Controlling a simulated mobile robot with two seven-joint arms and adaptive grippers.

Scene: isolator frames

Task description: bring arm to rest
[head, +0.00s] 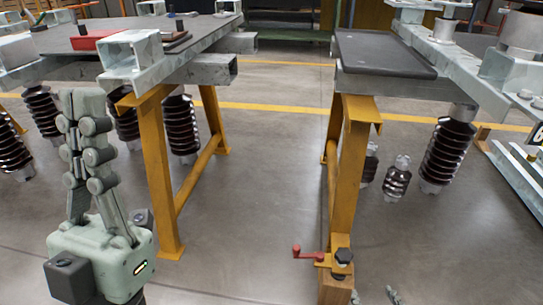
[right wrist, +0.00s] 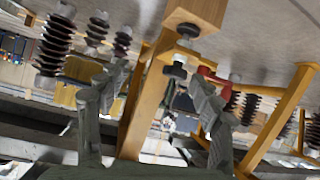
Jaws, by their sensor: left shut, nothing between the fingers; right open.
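My left gripper (head: 82,112) is at the left of the head view, fingers pointing up and closed together with nothing between them. It stands in front of the left workbench and apart from it. My right gripper (head: 374,296) shows only its fingertips at the bottom edge of the head view, near the foot of a yellow trestle leg (head: 354,180). In the right wrist view my right gripper (right wrist: 152,95) has its fingers spread wide and empty. The trestle leg and a red crank handle (right wrist: 206,72) appear beyond the fingers; contact cannot be told.
The left bench (head: 125,35) carries a red box (head: 97,39) and metal brackets. The right bench has a dark mat (head: 383,54). The red crank (head: 308,253) sticks out low from the right trestle. Ribbed insulators (head: 448,150) stand beneath. The floor between the benches is clear.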

